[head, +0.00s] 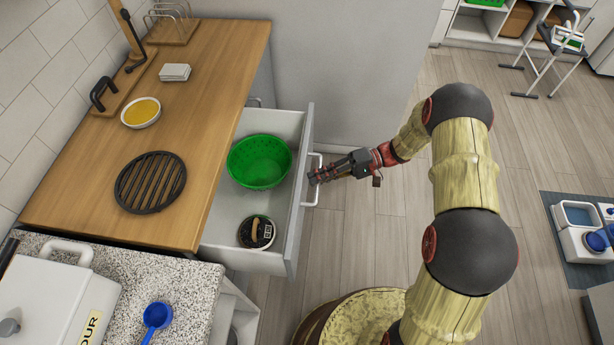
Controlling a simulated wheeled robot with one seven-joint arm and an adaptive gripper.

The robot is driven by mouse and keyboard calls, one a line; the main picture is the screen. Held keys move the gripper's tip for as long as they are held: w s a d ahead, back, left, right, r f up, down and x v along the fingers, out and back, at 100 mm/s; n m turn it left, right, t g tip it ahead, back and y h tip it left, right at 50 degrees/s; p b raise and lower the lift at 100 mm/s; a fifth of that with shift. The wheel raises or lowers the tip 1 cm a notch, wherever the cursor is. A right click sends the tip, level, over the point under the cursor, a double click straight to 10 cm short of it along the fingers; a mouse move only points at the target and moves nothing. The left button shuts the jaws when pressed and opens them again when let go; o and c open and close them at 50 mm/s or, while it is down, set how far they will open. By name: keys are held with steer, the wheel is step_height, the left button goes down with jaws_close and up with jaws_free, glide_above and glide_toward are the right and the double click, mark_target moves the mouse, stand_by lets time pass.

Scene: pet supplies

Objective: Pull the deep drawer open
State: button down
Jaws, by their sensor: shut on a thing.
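The deep drawer (216,221) stands well out from the wooden-topped cabinet, with its inside in view. Its grey front panel (300,205) has a pale bar handle (318,163) on the outer face. My gripper (316,177) reaches in from the right and is shut on the handle; its fingertips partly hide the bar.
The wooden counter (215,90) holds a black round grate (150,182), a yellow-filled dish (141,112) and white stacked squares (174,72). A speckled counter (170,275) with a blue scoop (157,315) adjoins it. Floor (360,240) right of the drawer is clear.

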steer(key=s+d, duration=0.1)
steer(key=d, duration=0.9)
steer(key=shift+s, duration=0.25)
steer(key=shift+f, duration=0.1)
steer(key=c, duration=2.2)
jaws_free()
steer(key=shift+o, duration=0.2)
steer(key=v, duration=1.2)
